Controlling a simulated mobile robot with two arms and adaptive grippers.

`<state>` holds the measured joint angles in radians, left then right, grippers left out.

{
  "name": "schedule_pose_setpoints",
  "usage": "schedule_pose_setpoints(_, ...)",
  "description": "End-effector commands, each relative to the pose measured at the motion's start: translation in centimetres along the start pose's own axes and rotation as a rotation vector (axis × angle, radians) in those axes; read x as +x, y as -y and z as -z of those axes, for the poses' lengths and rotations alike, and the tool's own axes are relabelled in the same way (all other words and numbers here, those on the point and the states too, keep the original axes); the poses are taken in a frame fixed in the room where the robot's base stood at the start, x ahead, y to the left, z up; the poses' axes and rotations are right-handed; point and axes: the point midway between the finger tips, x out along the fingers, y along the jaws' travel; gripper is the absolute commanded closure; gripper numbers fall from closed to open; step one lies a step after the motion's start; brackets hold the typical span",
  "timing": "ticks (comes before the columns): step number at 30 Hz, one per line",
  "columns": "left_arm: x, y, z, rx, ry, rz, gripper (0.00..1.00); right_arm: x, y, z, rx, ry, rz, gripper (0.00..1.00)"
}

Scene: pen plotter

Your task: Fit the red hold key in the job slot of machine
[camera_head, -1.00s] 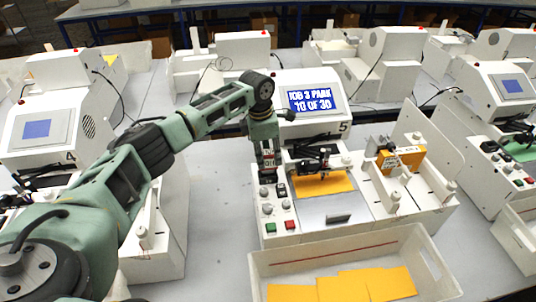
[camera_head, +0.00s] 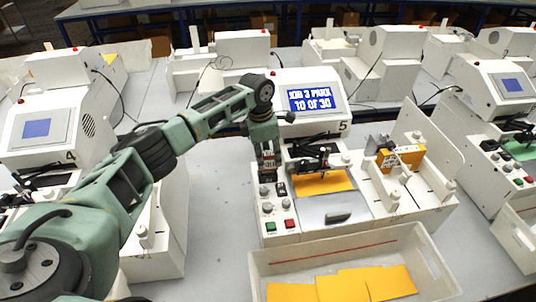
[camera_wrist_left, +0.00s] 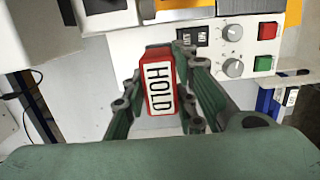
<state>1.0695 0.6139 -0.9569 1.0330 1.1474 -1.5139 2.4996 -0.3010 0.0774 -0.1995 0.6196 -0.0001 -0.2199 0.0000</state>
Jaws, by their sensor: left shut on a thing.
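My left gripper (camera_wrist_left: 162,103) is shut on the red hold key (camera_wrist_left: 160,83), which has a white label reading HOLD. In the head view the key (camera_head: 268,162) shows small below the gripper (camera_head: 267,152), at the left side of machine 5's (camera_head: 316,98) control panel. In the wrist view the key's far end is close to the panel beside black switches (camera_wrist_left: 191,37). The job slot itself is hidden behind the key and gripper, and I cannot tell whether the key is in it. My right gripper is not in view.
The panel has grey knobs, a green button (camera_head: 270,227) and a red button (camera_head: 290,223). An orange sheet (camera_head: 322,182) lies on the machine bed. A white bin (camera_head: 350,256) with orange sheets stands in front. Machine 4 (camera_head: 60,125) is at the left.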

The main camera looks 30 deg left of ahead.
Motion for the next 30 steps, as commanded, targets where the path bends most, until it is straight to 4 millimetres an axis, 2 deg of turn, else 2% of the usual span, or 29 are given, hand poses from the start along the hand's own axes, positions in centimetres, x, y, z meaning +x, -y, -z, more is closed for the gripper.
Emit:
schedule_pose_setpoints(27,2.3,0.0,0.3,0.0,0.0,0.0,0.98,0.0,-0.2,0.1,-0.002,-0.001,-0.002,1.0)
schedule_pose_setpoints(28,2.3,0.0,0.3,0.0,0.0,-0.001,0.72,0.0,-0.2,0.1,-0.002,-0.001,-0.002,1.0)
schedule_pose_setpoints(30,2.2,0.0,0.3,0.0,0.0,-0.001,0.65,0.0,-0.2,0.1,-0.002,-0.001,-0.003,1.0)
